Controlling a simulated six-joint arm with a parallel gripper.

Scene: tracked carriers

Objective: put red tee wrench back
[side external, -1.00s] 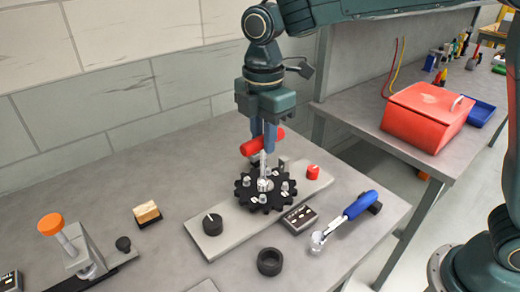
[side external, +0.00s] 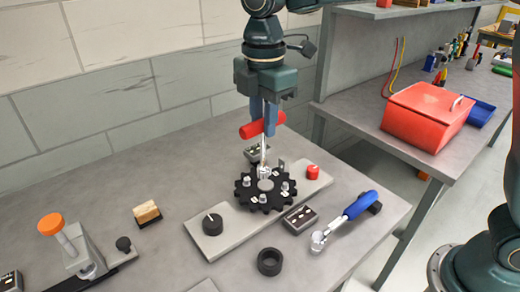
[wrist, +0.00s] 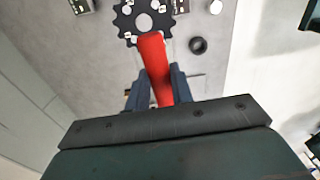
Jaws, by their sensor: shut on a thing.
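My gripper (side external: 263,122) is shut on the red handle of the red tee wrench (side external: 252,129). The wrench is upright, its handle crosswise between the fingers and its bright shaft pointing down. In the side view its lower end appears just above or behind the hub of the black toothed wheel (side external: 248,197); I cannot tell if they touch. In the wrist view the red handle (wrist: 155,65) runs between my fingers and hides the shaft. The wheel (wrist: 127,25) shows beyond it, with several bright studs on its face.
The wheel sits on a grey plate (side external: 223,237) with a black knob and a red knob (side external: 313,172). A blue-handled tool (side external: 355,207), a black ring (side external: 270,262) and a dark block (side external: 300,219) lie nearby. An orange-topped clamp (side external: 65,237) stands left. The bench's back left is clear.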

